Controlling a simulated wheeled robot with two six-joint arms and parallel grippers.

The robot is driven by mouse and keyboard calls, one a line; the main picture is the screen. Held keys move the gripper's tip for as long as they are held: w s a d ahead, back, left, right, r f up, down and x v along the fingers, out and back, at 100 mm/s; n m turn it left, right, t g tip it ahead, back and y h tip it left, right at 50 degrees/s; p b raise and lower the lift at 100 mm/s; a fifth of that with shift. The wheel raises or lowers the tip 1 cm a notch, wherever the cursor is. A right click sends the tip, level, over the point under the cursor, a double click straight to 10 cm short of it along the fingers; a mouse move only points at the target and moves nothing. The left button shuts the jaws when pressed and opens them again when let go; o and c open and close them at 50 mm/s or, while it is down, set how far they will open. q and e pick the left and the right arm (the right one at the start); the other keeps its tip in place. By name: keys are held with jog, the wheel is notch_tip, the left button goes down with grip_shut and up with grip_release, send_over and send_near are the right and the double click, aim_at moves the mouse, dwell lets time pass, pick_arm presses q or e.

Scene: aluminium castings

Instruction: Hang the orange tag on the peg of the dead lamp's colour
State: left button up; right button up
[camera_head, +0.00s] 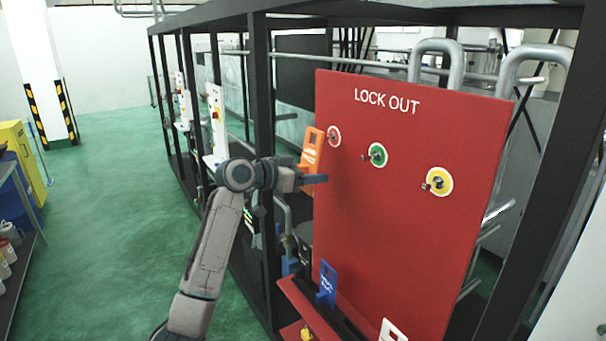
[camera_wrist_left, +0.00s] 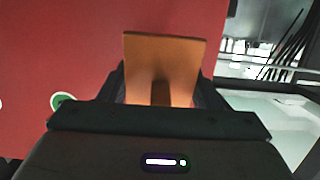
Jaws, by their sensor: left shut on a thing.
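The orange tag (camera_head: 312,147) stands upright at the left edge of the red LOCK OUT board (camera_head: 390,240), just left of the peg with the red ring (camera_head: 333,137). I cannot tell whether it touches that peg. The green-ringed peg (camera_head: 377,155) and the yellow-ringed peg (camera_head: 439,181) are bare, further right. My left gripper (camera_head: 314,179) is shut on the tag's lower part. In the left wrist view the tag (camera_wrist_left: 163,65) sits between the fingers, with the green ring (camera_wrist_left: 62,101) to the left. I cannot make out which lamp is dead. My right gripper is out of view.
A blue tag (camera_head: 327,284) and a white tag (camera_head: 391,331) stand on the red ledge below the board. Black frame posts (camera_head: 261,150) rise behind my left arm. White switch boxes (camera_head: 216,120) hang further back.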

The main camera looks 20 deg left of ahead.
pick_arm(q)
jog(key=shift+x, duration=0.85)
jog(key=shift+w+d+f+b, duration=0.35)
jog(key=shift+w+d+b, duration=0.05)
jog(key=shift+w+d, duration=0.15)
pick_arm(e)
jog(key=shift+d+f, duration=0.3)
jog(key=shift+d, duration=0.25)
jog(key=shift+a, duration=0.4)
pick_arm(q)
jog(key=o, duration=0.9)
jog(key=shift+o, duration=0.8)
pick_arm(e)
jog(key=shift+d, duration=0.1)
pick_arm(q)
jog(key=shift+a, duration=0.1)
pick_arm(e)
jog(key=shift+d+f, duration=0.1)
